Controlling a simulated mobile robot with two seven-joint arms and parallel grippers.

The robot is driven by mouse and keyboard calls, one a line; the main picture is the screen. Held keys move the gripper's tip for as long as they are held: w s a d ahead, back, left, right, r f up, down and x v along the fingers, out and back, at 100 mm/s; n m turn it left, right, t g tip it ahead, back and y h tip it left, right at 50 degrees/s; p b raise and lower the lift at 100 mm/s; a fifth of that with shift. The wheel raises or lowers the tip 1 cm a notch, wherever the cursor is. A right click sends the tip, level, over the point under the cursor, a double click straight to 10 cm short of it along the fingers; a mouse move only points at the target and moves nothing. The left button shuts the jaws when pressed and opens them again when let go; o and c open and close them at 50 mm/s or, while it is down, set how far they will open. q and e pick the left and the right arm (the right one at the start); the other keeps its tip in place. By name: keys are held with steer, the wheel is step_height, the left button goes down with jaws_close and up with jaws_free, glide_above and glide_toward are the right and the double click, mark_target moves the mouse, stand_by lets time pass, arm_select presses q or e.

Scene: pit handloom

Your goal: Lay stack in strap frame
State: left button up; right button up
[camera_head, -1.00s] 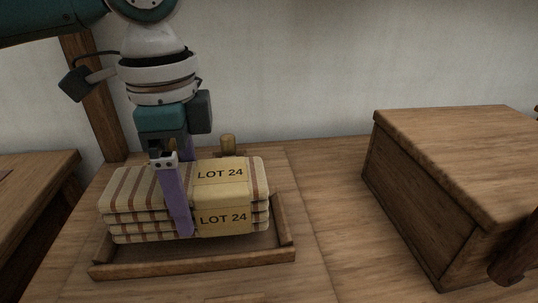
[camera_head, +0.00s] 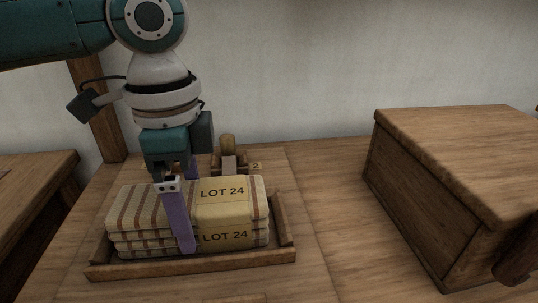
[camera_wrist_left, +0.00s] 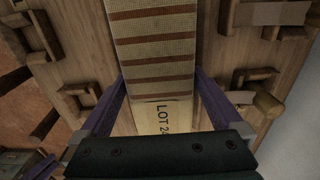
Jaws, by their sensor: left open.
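The stack (camera_head: 140,208) of folded striped cream cloths has a yellow band reading LOT 24. It lies level within the low wooden strap frame (camera_head: 200,267), behind its front rail. Its underside is hidden. My left gripper (camera_head: 187,218) is open and straddles the stack, one purple finger down its front side, the other behind it and mostly hidden. In the left wrist view the stack (camera_wrist_left: 158,50) runs between the two spread fingers (camera_wrist_left: 160,95), with a visible gap beside the cloth.
A large wooden box (camera_head: 440,200) stands at the right. A small wooden fitting with a rounded peg (camera_head: 228,142) is behind the stack. Bare tabletop (camera_head: 325,190) lies between the frame and the box.

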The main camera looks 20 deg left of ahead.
mark_target(186, 196)
arm_select(q)
step_height(186, 196, up, 11)
steer(key=p, duration=0.3)
steer(key=shift+r, duration=0.5)
